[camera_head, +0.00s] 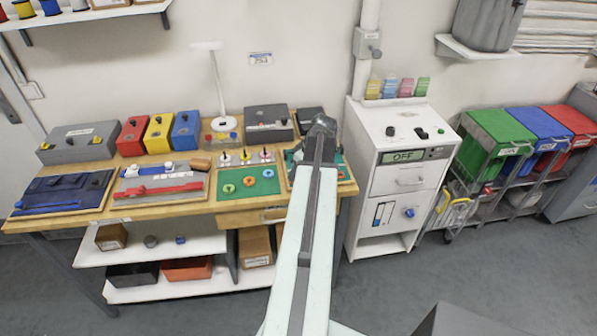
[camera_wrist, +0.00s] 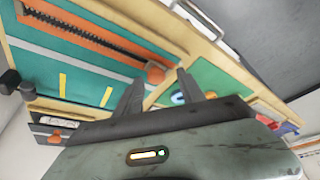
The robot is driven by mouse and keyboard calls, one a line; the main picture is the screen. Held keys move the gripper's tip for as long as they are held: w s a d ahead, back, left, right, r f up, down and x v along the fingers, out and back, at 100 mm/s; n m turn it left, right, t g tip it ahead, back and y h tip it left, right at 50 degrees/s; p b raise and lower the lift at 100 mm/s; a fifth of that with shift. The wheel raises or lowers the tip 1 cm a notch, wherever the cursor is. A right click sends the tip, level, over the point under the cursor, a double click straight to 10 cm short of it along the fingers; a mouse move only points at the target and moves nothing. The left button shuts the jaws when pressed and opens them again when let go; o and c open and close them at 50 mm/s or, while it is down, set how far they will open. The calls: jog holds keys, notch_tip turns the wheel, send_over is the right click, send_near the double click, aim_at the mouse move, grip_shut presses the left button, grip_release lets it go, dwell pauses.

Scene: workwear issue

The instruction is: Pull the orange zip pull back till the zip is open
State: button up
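The orange zip pull (camera_wrist: 155,73) sits at the zip's right end. My gripper (camera_wrist: 160,77) is open, with one dark finger on each side of the pull in the picture. I cannot tell whether the fingers are level with it or touch it. In the head view, my arm and gripper (camera_head: 322,125) cover most of the green board (camera_head: 340,170) at the bench's right end, and the pull is hidden.
A second green board (camera_head: 247,185) with coloured rings lies left of my arm. Boxes (camera_head: 158,134) stand along the bench's back. A white cabinet (camera_head: 400,165) stands close on the right. In the wrist view, another orange piece (camera_wrist: 55,138) lies at lower left.

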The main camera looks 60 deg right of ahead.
jog(key=p+v, duration=0.7)
jog(key=shift+s+r, duration=0.2)
jog(key=shift+r, duration=0.2)
